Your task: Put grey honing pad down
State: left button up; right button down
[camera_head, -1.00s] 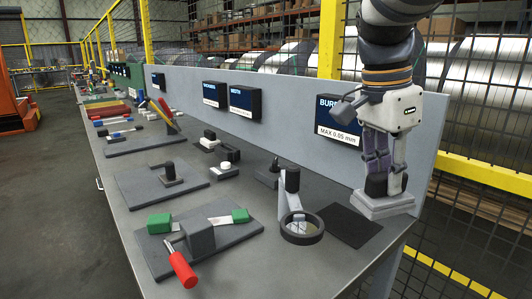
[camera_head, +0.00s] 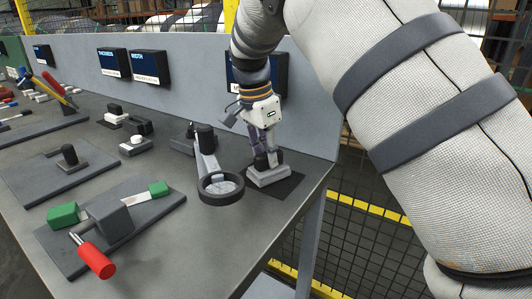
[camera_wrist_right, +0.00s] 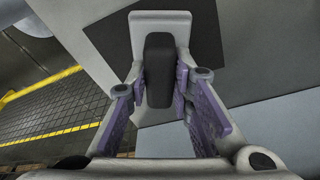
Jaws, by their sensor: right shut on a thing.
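The grey honing pad (camera_head: 268,178) has a light grey base and a dark upright handle; it also shows in the wrist view (camera_wrist_right: 143,22). My right gripper (camera_head: 266,160) points down and is shut on the dark handle, with a finger on each side (camera_wrist_right: 160,80). The pad is over the left part of a dark flat mat (camera_head: 293,184) near the bench's right end. It looks level and very low; I cannot tell whether its base touches the mat. The mat shows around the pad in the wrist view (camera_wrist_right: 207,35). My left gripper is out of view.
A round magnifier (camera_head: 221,188) on a stand is close left of the pad. A clamp fixture with a red handle (camera_head: 97,261) lies at the front left. Dark labelled boxes hang on the back panel (camera_head: 195,82). The bench's right edge (camera_head: 312,190) is near the mat.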

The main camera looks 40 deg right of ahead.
aim_at(259, 156)
jog(key=shift+f, duration=0.1)
jog(key=c, duration=1.4)
grip_release()
jog(key=r, duration=0.4)
jog(key=a+r, duration=0.1)
jog(key=r, duration=0.3)
jog(key=a+r, duration=0.1)
jog(key=r, duration=0.3)
jog(key=shift+w+a+r, duration=0.1)
jog(key=shift+w, duration=0.05)
